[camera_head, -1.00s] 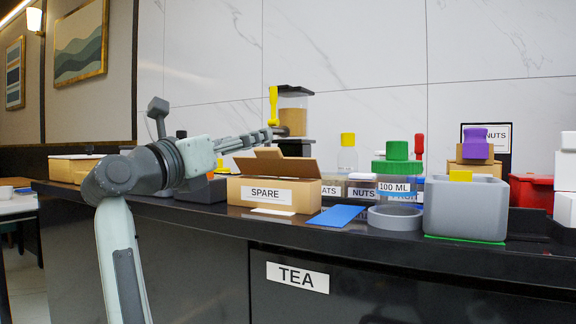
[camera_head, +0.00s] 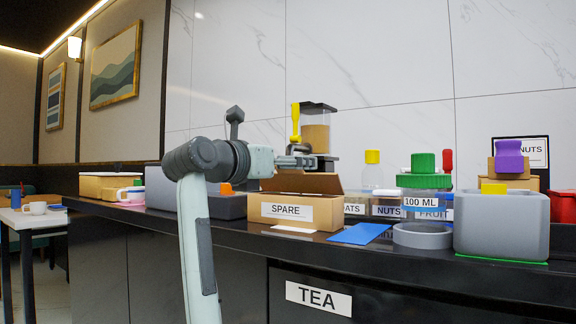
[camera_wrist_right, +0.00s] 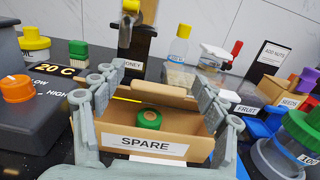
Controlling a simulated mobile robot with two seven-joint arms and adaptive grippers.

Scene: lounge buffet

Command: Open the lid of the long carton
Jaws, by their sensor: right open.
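A brown carton labelled SPARE (camera_head: 285,211) stands on the dark counter, its top open and a flap (camera_head: 302,183) raised at the back. In the right wrist view the same carton (camera_wrist_right: 190,146) shows a green ring-shaped item (camera_wrist_right: 149,119) inside. My right gripper (camera_head: 302,161) is just above the carton's back flap in the head view. In the wrist view its two fingers (camera_wrist_right: 157,77) are spread wide, with the carton's opening between them and nothing gripped. Whether a finger touches a flap cannot be told. My left gripper is out of view.
A lower carton with a pale top (camera_head: 108,181) stands at the far left. A grey box with an orange knob (camera_wrist_right: 22,112) is left of the SPARE carton. A blue sheet (camera_head: 359,234), a grey ring, a green-lidded jar (camera_head: 424,181) and a grey bin (camera_head: 500,225) are to the right.

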